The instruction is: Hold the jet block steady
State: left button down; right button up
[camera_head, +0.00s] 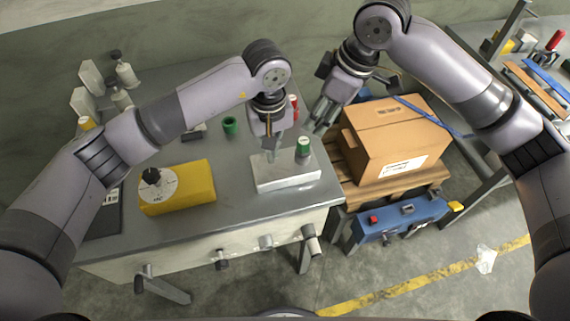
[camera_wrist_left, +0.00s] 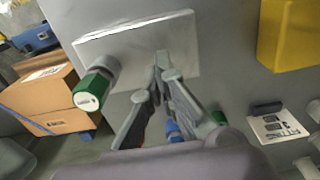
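The jet block, a flat silver-grey block (camera_head: 285,178), lies on the grey workbench near its front right corner. It also shows in the left wrist view (camera_wrist_left: 120,45). A green-capped cylinder (camera_head: 303,147) stands at the block's far right end and also shows in the left wrist view (camera_wrist_left: 93,90). My left gripper (camera_head: 273,153) points down at the block's far edge. Its fingertips (camera_wrist_left: 160,73) come together over the block; I cannot tell whether they touch it. My right gripper (camera_head: 321,116) hangs empty-looking near the bench's right edge, its finger gap unclear.
A yellow box (camera_head: 192,190) with a round white label is on the bench at left. A green cup (camera_head: 230,125) and a red-capped bottle (camera_head: 293,103) stand behind the block. A cardboard box (camera_head: 385,143) on a pallet is right of the bench. Bottles stand far left.

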aim_at(273, 166)
pick_arm(q)
jog(key=shift+f, duration=0.25)
jog(key=shift+f, duration=0.75)
jog(key=shift+f, duration=0.45)
jog(key=shift+f, duration=0.6)
dwell(0.5)
